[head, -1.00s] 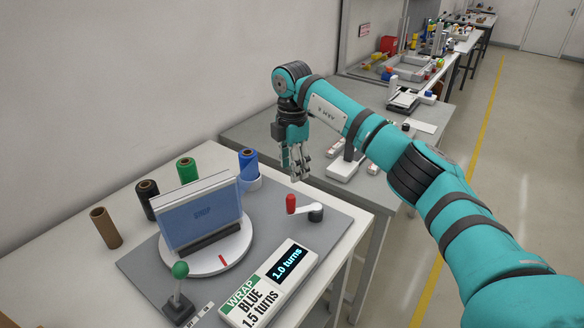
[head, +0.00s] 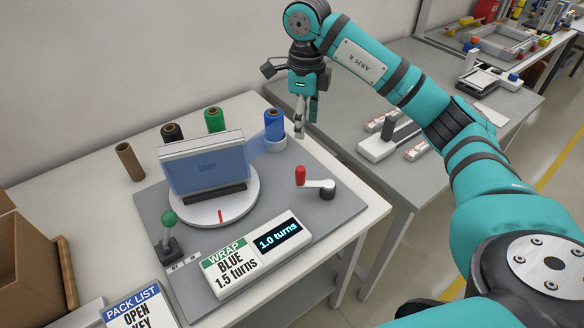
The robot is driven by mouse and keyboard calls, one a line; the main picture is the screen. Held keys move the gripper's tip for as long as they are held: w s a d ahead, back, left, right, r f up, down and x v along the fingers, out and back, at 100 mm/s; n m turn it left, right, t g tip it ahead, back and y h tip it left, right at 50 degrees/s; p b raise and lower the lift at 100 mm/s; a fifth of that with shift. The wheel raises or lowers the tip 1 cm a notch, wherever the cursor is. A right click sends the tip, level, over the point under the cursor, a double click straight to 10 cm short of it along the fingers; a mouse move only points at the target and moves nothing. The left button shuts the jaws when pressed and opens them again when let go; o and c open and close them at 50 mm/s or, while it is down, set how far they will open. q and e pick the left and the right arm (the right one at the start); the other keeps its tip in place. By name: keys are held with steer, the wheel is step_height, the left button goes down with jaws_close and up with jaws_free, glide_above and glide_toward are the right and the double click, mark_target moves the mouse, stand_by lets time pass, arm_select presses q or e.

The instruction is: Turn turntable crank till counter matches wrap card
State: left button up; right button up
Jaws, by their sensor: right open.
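The crank has a red handle (head: 300,175) on a light arm, with a dark hub (head: 326,191) to its right. The counter (head: 277,239) reads "1.0 turns". The wrap card (head: 230,271) beside it reads "WRAP BLUE 1.5 turns". The white turntable (head: 235,209) carries an upright panel (head: 205,165) in blue film. A blue film strip runs from the panel to the blue roll (head: 274,121). My right gripper (head: 306,132) is open and empty, pointing down, behind the crank and apart from it. My left gripper is not in view.
A green-knobbed lever (head: 169,219) stands at the mat's front left. Green (head: 214,120), black and brown rolls stand at the back. A cardboard box (head: 28,265) and a pack list card (head: 140,312) are at the lower left. A second table (head: 350,110) lies behind.

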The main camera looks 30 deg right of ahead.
steer(key=p, duration=0.1)
glide_above(301, 168)
steer(key=shift+n, duration=0.3)
step_height(301, 168, down, 6)
steer(key=shift+a+r, duration=0.15)
steer(key=shift+r, duration=0.1)
step_height(301, 168, down, 12)
steer(key=p, duration=0.2)
steer(key=shift+r+p, duration=0.15)
steer(key=shift+p, duration=0.15)
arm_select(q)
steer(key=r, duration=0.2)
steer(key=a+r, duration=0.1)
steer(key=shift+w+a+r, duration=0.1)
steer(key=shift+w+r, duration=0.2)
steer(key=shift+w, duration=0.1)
arm_select(e)
steer(key=shift+c, duration=1.3)
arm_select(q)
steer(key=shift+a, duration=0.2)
arm_select(e)
jaws_close()
